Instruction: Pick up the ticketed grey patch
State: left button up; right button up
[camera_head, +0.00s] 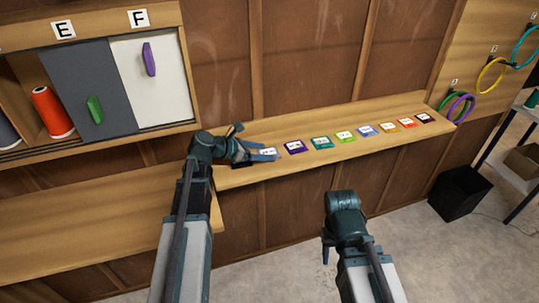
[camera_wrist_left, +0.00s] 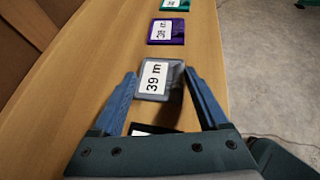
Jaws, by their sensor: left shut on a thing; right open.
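The grey patch (camera_wrist_left: 174,86) bears a white ticket reading "39 m". It lies flat on, or just over, the wooden ledge, between the two fingertips of my left gripper (camera_wrist_left: 159,75), which is shut on it. In the head view my left gripper (camera_head: 262,153) reaches over the near left end of the ledge, with the patch's ticket (camera_head: 268,152) showing at its fingers. My right gripper (camera_head: 327,247) hangs low in front of the ledge, open, its fingers small and partly hidden by its wrist.
A purple ticketed patch (camera_head: 296,146) and a teal one (camera_head: 321,142) follow along the ledge (camera_head: 400,107), with several more to the right. A dark ticketed piece (camera_wrist_left: 150,129) is partly hidden under my left gripper. A cabinet (camera_head: 100,90) stands left; a black bin (camera_head: 460,192) stands right.

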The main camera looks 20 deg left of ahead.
pick_arm(q)
jog(key=shift+c, duration=1.2)
jog(key=shift+s+r, duration=0.1)
grip_shut()
